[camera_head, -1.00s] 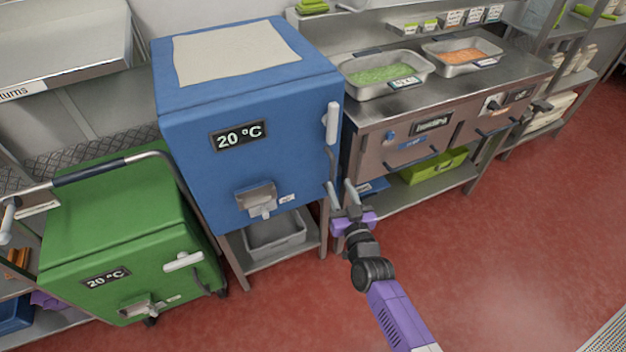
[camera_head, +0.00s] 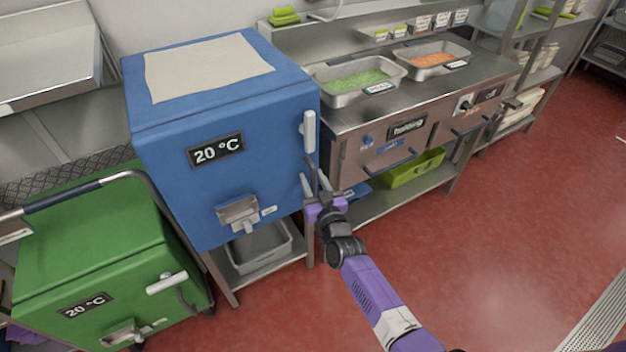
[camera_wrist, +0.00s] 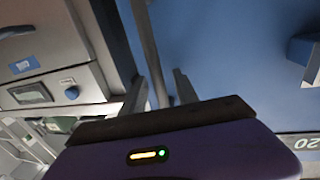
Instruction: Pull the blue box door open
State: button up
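The blue box (camera_head: 225,120) stands on a metal stand, its door shut, with a 20 °C display on the front. A white latch (camera_head: 309,131) and a thin grey handle bar (camera_head: 312,165) are at the door's right edge. My gripper (camera_head: 312,179) is at the lower end of this bar, fingers pointing up and spread apart. In the wrist view the bar (camera_wrist: 147,45) runs down between the two fingers of my gripper (camera_wrist: 160,88), nearer the left one. Whether a finger touches it is unclear. The bar's lower end is hidden by my gripper.
A green box (camera_head: 95,250) on wheels with a push bar stands at left. A steel counter (camera_head: 410,100) with food trays and drawers is close on the right of the blue box. Red floor (camera_head: 480,250) in front is clear.

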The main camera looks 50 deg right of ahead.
grip_shut()
dwell(1.3)
